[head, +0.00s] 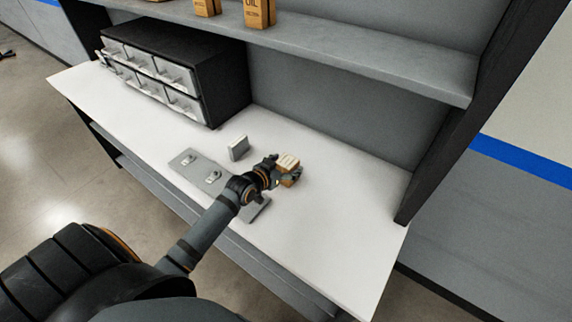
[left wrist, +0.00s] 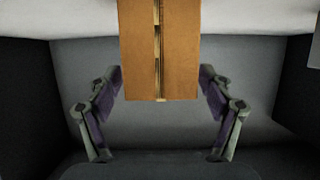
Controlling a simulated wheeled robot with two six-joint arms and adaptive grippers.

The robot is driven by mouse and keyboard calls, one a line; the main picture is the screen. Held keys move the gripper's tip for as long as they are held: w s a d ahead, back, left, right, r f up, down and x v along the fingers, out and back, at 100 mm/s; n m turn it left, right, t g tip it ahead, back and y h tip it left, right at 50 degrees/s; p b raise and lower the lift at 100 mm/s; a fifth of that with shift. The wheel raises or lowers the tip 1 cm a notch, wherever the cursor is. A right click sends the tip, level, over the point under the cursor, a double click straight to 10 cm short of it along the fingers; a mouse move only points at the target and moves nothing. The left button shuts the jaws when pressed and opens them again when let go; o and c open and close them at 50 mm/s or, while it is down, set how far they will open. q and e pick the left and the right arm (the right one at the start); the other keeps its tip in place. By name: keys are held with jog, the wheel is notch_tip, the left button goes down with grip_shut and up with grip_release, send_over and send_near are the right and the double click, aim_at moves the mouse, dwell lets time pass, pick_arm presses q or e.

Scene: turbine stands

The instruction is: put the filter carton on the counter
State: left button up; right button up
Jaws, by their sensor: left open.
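The filter carton (head: 288,162) is a small tan box with a pale top, at the middle right of the white counter (head: 345,235). My left gripper (head: 284,172) reaches it from the left. In the left wrist view the carton (left wrist: 178,50) enters from the top, between the spread fingers of my left gripper (left wrist: 160,78). A gap shows on each side of the carton, so the gripper is open around it. The carton appears to stand on the counter, but its base is partly hidden by the fingers. My right gripper is out of view.
A grey plate with small metal fittings (head: 190,162) and a grey upright block (head: 238,149) lie left of the gripper. A black drawer cabinet (head: 225,85) stands at the back left. A shelf (head: 340,55) with cartons (head: 258,12) overhangs the counter. The counter's right end is clear.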

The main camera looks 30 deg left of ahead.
pick_arm(q)
jog(key=v, duration=0.4)
jog(key=shift+s+a+r+p, duration=0.1)
jog(key=shift+s+r+p, duration=0.05)
jog(key=shift+s+p, duration=0.2)
jog(key=d+p+v, duration=0.1)
jog(key=p+v, duration=0.3)
jog(key=v, duration=0.3)
jog(key=shift+a, duration=0.45)
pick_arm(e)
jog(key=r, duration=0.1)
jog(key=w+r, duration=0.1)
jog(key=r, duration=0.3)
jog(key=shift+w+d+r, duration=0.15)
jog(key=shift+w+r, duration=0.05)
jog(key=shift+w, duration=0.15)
pick_arm(q)
jog(key=shift+s, duration=0.1)
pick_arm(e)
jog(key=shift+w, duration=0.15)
